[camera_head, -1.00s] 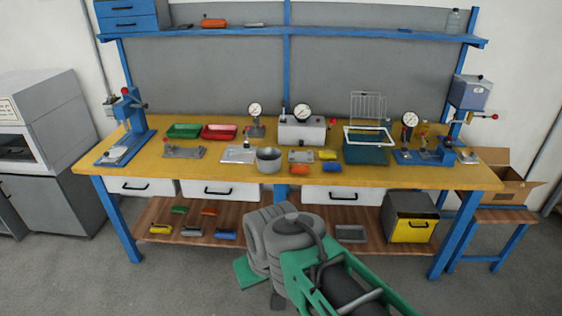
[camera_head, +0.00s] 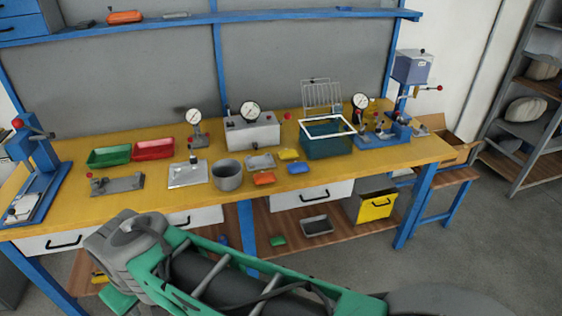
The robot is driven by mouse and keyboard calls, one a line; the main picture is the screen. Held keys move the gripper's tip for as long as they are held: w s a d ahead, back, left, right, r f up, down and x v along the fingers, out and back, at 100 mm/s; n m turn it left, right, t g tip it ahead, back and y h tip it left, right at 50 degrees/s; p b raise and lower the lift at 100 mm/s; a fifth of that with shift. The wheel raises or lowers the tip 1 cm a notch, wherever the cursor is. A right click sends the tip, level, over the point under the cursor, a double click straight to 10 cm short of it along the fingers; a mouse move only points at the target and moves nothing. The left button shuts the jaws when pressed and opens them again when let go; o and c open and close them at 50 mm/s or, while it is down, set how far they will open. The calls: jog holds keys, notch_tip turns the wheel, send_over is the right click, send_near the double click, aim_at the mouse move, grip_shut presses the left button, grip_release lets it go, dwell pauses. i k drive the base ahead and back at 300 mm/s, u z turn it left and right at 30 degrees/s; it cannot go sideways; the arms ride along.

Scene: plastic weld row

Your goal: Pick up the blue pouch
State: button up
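A small blue pouch-like item (camera_head: 299,168) lies flat on the yellow workbench top (camera_head: 330,170), near its front edge. It is just right of an orange item (camera_head: 264,178) and in front of a yellow one (camera_head: 288,154). A second blue item (camera_head: 222,240) shows on the wooden lower shelf, partly hidden behind my arm. My green and grey arm crosses the bottom of the view, well short of the blue item on the bench. My gripper's fingers do not show.
A grey pot (camera_head: 228,175) stands left of the orange item. A teal tank (camera_head: 325,140) with a white rim stands behind and right of the blue item. A metal tray (camera_head: 188,174), red bin (camera_head: 154,149) and green bin (camera_head: 109,156) are further left. Floor at right is clear.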

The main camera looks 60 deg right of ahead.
aim_at(300, 167)
jog(key=z, duration=0.65)
jog(key=i, duration=0.95)
jog(key=z, duration=0.9)
